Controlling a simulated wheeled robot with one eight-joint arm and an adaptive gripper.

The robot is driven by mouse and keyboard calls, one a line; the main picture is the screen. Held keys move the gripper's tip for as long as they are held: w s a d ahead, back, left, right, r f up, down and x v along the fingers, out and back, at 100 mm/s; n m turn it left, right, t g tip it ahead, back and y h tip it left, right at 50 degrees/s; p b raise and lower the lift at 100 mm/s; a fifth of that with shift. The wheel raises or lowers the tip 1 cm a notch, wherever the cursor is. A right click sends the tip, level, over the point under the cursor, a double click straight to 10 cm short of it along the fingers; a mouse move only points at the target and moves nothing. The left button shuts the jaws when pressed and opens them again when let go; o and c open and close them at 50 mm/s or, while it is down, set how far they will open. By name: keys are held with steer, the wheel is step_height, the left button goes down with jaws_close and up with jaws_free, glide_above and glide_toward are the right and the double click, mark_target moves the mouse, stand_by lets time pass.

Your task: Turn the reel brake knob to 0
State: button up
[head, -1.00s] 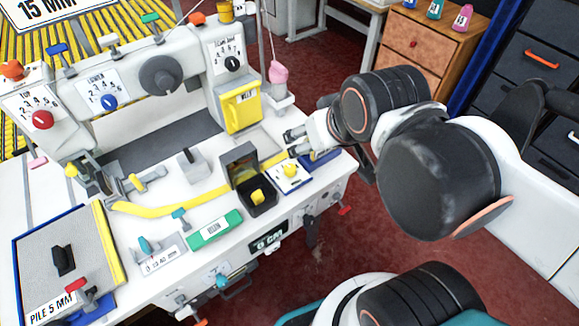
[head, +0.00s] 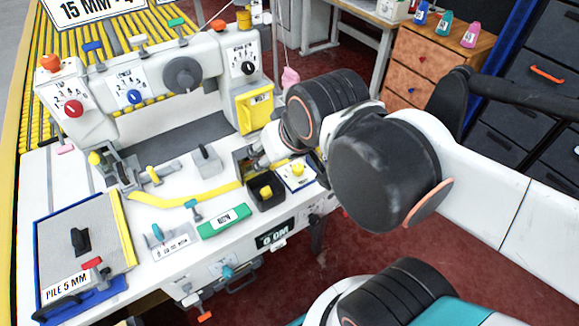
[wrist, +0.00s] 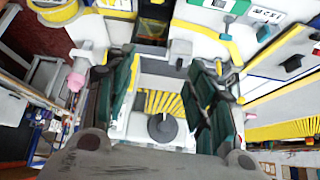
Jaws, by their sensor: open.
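The labels are too small to tell which is the reel brake knob. My gripper (wrist: 165,95) is open and empty in the wrist view, with a grey round knob (wrist: 162,127) seen between and beyond its fingers. In the head view my arm partly hides the gripper, which is above the machine's bed at the right, below the yellow box.
A yellow box (head: 255,108) hangs below the black knob. A dark tray (head: 267,192) with a yellow piece and a green block (head: 224,222) sit along the front of the bed.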

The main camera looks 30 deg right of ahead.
steer(key=shift+w+d+m+g, duration=0.5)
steer(key=shift+w+d+m, duration=0.15)
steer(key=shift+w+m, duration=0.65)
steer(key=m+g+p, duration=0.3)
steer(key=m+g, duration=0.3)
steer(key=m, duration=0.8)
glide_above(299, 166)
step_height(299, 166, down, 12)
step_height(299, 166, down, 13)
steer(key=b, duration=0.5)
steer(key=shift+a, duration=0.1)
steer(key=c, duration=1.1)
